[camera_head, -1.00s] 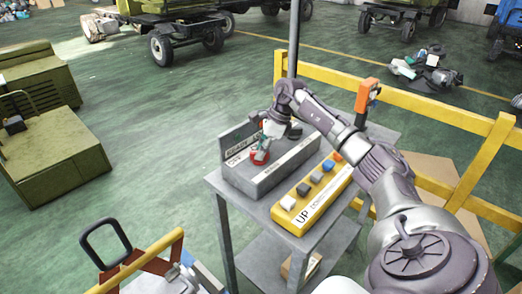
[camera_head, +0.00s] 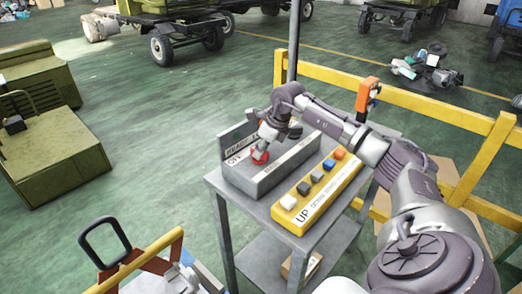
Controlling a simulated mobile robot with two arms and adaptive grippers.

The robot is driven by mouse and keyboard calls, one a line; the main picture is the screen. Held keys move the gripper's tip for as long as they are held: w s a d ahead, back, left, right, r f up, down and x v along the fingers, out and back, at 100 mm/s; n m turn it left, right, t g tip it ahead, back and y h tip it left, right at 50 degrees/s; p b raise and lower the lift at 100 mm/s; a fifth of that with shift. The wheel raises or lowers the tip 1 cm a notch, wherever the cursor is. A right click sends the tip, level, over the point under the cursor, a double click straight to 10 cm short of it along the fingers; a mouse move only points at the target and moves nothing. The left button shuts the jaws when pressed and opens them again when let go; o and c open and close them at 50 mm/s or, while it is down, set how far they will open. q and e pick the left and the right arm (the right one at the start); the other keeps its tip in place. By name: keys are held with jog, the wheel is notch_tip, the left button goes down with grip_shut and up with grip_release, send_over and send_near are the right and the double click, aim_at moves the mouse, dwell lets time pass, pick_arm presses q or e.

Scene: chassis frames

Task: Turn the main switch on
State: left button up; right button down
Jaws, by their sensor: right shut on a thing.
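White label plates with dark lettering, one reading OFF, stand behind the knob. My right gripper (camera_head: 261,151) reaches down onto the knob from above and is shut on it; its fingers hide part of the knob. I cannot read the switch position. My left gripper is not in view.
A yellow box (camera_head: 316,192) with several coloured buttons lies in front of the grey box. A yellow railing (camera_head: 428,112) runs behind the table, with an orange device (camera_head: 367,94) on a post. Green floor (camera_head: 150,150) is open to the left.

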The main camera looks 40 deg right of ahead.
jog(key=m+h, duration=0.2)
jog(key=m, duration=0.3)
jog(key=shift+a+m+b, duration=0.1)
jog(key=shift+m+b, duration=0.2)
jog(key=shift+b, duration=0.1)
jog(key=m+h, duration=0.1)
jog(key=m, duration=0.2)
jog(key=m+h+b, duration=0.1)
jog(key=m, duration=0.2)
jog(key=shift+w+a+r+g, duration=0.1)
jog(key=shift+g, duration=0.3)
jog(key=c, duration=1.1)
grip_release()
jog(key=v, duration=1.2)
jog(key=shift+w+a, duration=0.1)
jog(key=shift+a, duration=0.05)
